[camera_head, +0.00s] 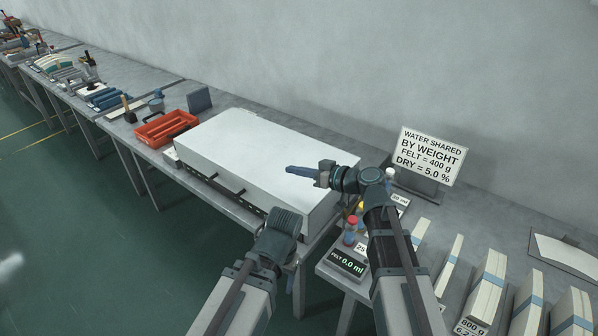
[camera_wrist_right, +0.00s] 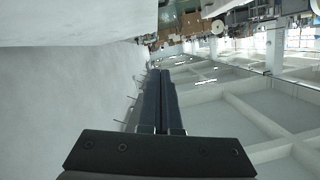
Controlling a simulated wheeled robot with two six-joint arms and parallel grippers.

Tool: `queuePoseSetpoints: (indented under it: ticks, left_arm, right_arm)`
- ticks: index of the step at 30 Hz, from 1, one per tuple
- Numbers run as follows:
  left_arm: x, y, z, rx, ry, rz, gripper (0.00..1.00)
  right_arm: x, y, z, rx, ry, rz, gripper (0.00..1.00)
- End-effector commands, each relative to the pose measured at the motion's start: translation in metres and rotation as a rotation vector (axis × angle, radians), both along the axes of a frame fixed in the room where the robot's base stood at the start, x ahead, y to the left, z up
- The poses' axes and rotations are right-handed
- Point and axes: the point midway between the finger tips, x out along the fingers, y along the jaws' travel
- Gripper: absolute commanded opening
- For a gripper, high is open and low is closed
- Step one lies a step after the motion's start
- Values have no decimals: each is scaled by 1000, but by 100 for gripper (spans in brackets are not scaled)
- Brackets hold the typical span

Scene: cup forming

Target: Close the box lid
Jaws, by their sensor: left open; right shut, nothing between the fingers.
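The large white box (camera_head: 318,222) stands on a grey table, and its white lid (camera_head: 255,150) lies flat across the top. A dark strip and two dark handle-like parts show along its front side. I cannot tell whether the lid is fully seated. My right gripper (camera_head: 290,170) is shut and empty, over the right part of the lid in the head view; its contact with the lid is unclear. Its closed fingers also show in the right wrist view (camera_wrist_right: 160,100).
An orange tray (camera_head: 166,128) sits left of the box. To the right are a sign (camera_head: 431,157), a scale (camera_head: 346,264), small bottles (camera_head: 351,228) and several pale slabs (camera_head: 487,285). A wall stands behind; open floor lies in front.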

Motion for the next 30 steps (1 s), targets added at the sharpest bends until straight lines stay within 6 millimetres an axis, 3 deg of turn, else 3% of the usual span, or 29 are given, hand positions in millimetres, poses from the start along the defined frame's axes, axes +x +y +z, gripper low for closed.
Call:
queuePoseSetpoints:
  ticks: [1,15,21,30]
  left_arm:
    - [0,0,-11,0,0,0,67]
    - [0,0,-78,0,0,0,67]
    - [0,0,-97,0,0,0,67]
    - [0,0,-106,0,0,0,67]
  right_arm:
    - [-3,2,-11,-10,-13,1,0]
    - [-17,12,-81,-115,-157,1,0]
    - [-19,13,-99,-119,-163,1,0]
    - [-20,14,-108,-121,-162,1,0]
